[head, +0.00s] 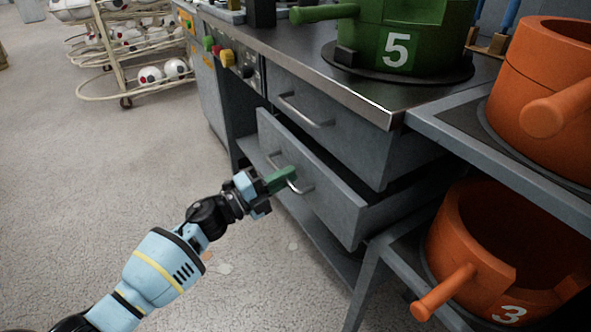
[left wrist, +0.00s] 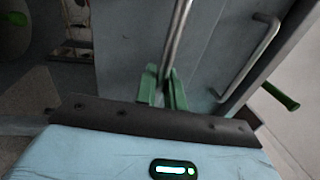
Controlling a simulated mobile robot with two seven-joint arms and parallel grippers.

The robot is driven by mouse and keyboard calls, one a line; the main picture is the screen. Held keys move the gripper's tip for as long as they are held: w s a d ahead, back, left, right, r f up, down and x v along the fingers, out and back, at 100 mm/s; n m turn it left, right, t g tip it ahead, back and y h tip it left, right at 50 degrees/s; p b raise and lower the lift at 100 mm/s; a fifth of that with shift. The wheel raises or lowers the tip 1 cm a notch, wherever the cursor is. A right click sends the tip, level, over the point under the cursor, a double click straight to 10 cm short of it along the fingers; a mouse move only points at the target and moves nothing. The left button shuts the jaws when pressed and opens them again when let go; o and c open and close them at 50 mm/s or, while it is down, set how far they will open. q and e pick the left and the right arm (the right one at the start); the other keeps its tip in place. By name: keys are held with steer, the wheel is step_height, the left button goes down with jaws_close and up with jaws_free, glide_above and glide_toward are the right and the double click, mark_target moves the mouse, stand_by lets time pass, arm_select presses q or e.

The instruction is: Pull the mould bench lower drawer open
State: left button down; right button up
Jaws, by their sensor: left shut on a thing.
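The mould bench (head: 345,85) is a grey metal bench with two drawers, one above the other. The lower drawer (head: 318,185) stands partly out from the bench, past the upper drawer (head: 330,130), which looks shut. My left gripper (head: 284,180) has green fingers and is shut on the lower drawer's bar handle (head: 298,187). In the left wrist view the green fingers (left wrist: 162,88) close around the handle bar (left wrist: 178,38). The upper drawer's handle (left wrist: 252,58) shows to the right there. The drawer's inside is mostly hidden. My right gripper is not in view.
A green mould marked 5 (head: 400,40) stands on the bench top. Orange moulds sit on a rack at the right, the lower one marked 3 (head: 490,255). A rack of balls (head: 125,45) stands at the back left. The floor (head: 90,180) at left is clear.

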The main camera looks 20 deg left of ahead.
arm_select(q)
steer(key=r+p+v, duration=0.2)
steer(key=v, duration=1.2)
steer(key=r+p+v, duration=0.3)
steer(key=v, duration=1.1)
steer(key=shift+s+a+r, duration=0.2)
steer(key=shift+s+a, duration=0.2)
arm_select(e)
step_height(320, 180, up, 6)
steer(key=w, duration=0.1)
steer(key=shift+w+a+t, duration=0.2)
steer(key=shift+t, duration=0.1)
arm_select(q)
steer(key=c, duration=1.6)
jaws_free()
steer(key=shift+c, duration=0.2)
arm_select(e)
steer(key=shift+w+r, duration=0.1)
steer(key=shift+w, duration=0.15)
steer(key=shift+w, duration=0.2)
arm_select(q)
steer(key=v, duration=0.7)
steer(key=shift+s+a+p, duration=0.25)
steer(key=shift+s+p, duration=0.05)
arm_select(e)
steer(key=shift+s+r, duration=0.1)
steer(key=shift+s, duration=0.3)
